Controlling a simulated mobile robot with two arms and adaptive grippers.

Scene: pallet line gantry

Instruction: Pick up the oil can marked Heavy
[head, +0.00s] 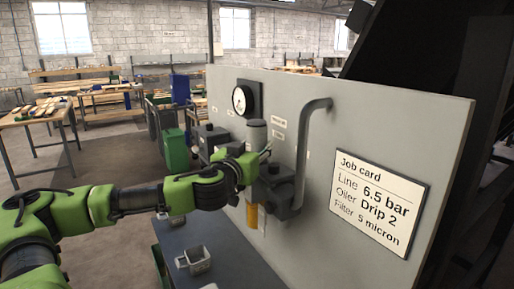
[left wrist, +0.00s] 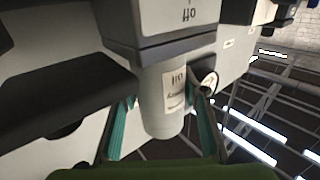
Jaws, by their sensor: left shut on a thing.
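A pale grey cylindrical oil can (head: 256,134) stands upright in front of the grey panel in the head view. In the left wrist view the oil can (left wrist: 162,95) appears upside down, with a partly covered label reading "Oil" and apparently "Heavy". My left gripper (head: 254,162) is at the lower part of the can. Its teal fingers (left wrist: 164,112) lie on either side of the can and are shut on it. A grey block marked "Off" (left wrist: 165,20) is at the can's base; I cannot tell if they touch. My right gripper is not in view.
The grey panel (head: 400,110) carries a gauge (head: 241,100), a bent pipe (head: 302,150), dark fittings (head: 277,180) and a job card (head: 378,203). An open grey container (head: 196,260) stands on the dark bench below. Wooden tables (head: 35,116) stand far left.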

